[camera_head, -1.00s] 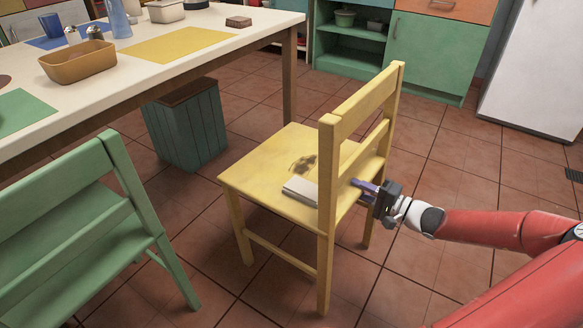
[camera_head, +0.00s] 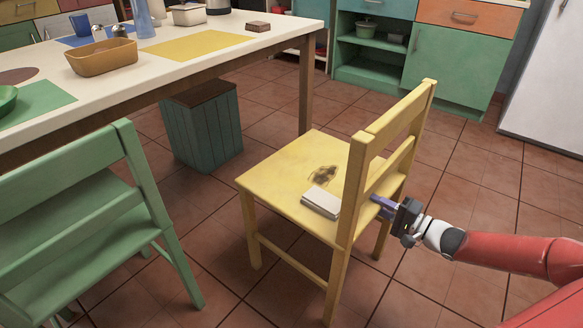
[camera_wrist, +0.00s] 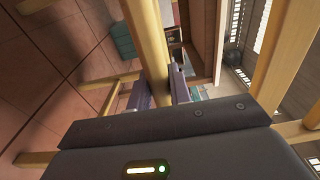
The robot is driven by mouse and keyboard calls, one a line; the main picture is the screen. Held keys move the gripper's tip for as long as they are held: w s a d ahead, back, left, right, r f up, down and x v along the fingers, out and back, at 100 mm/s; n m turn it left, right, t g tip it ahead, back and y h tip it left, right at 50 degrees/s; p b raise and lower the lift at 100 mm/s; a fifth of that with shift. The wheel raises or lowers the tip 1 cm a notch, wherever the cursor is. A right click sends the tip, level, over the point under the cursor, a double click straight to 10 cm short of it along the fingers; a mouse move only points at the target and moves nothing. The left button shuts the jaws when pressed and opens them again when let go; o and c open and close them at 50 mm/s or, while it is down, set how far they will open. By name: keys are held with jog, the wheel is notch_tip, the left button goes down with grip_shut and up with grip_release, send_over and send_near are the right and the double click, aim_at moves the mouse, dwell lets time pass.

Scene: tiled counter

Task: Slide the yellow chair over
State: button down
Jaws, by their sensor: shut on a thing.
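The yellow chair (camera_head: 290,170) stands on the tiled floor beside the white table, its back to the right. A white book-like block (camera_head: 321,202) and a dark stain lie on its seat. My gripper (camera_head: 384,204) reaches in from the right at the chair's backrest, below the upper rail. In the wrist view, my gripper (camera_wrist: 160,92) has its two purple-grey fingers on either side of a yellow bar (camera_wrist: 148,45) of the chair, shut on it. The exact contact is partly hidden behind the chair's back post in the head view.
A green chair (camera_head: 75,215) stands at the left. The white table (camera_head: 220,52) has a yellow mat (camera_head: 200,43) and dishes on it. A teal bin (camera_head: 205,130) stands under the table. Green cabinets (camera_head: 450,68) and a white fridge (camera_head: 550,80) stand behind. Floor at right is clear.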

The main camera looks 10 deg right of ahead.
jog(key=shift+a+r, duration=0.1)
jog(key=shift+r, duration=0.05)
jog(key=c, duration=1.5)
grip_release()
jog(key=shift+o, duration=1.3)
